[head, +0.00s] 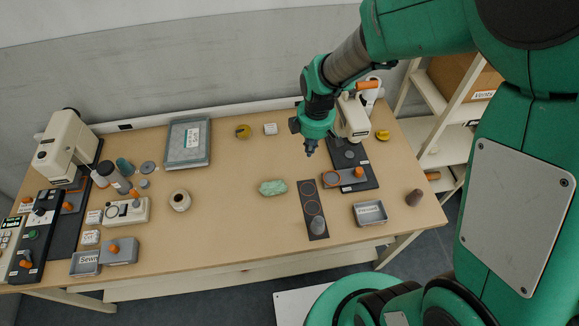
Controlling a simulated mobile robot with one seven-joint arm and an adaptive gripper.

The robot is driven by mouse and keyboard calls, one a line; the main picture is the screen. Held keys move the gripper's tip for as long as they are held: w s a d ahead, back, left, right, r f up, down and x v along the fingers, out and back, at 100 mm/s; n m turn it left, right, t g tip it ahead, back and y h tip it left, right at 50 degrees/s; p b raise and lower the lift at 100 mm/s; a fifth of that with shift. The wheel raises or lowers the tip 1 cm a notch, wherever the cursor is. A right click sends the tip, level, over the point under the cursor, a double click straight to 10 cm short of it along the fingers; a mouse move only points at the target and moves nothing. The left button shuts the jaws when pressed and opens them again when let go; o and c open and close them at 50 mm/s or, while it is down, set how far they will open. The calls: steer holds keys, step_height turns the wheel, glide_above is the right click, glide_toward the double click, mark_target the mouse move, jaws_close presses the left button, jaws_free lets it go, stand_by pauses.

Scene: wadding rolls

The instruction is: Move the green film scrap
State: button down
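A green, crumpled-looking piece (272,187), which looks like the green film scrap, lies flat on the table (225,220), right of its middle. My gripper (310,153) points down above the table, up and to the right of the green piece in the picture, and apart from it. Its fingertips are small and close together in this view. I cannot tell whether they are open or shut, and I see nothing held below them.
A dark strip with ring outlines (314,208) carries a grey roll just right of the scrap. A grey tray (370,212) and a white machine (351,120) stand further right. Several machines and small items crowd the left. Table space left of the scrap is clear.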

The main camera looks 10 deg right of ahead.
mark_target(239, 196)
step_height(239, 196, down, 12)
steer(key=w+a+n+g, duration=0.1)
steer(key=n, duration=0.2)
steer(key=shift+a+r+n, duration=0.2)
steer(key=shift+r+n, duration=0.05)
steer(key=shift+n, duration=0.15)
steer(key=shift+w+f, duration=0.1)
step_height(239, 196, down, 10)
steer(key=shift+r+b, duration=0.2)
steer(key=shift+b, duration=0.4)
steer(key=a, duration=0.2)
steer(key=shift+a+f, duration=0.1)
steer(key=shift+a, duration=0.9)
steer(key=a, duration=2)
steer(key=shift+a+p, duration=0.25)
steer(key=shift+p, duration=0.1)
steer(key=shift+d, duration=0.15)
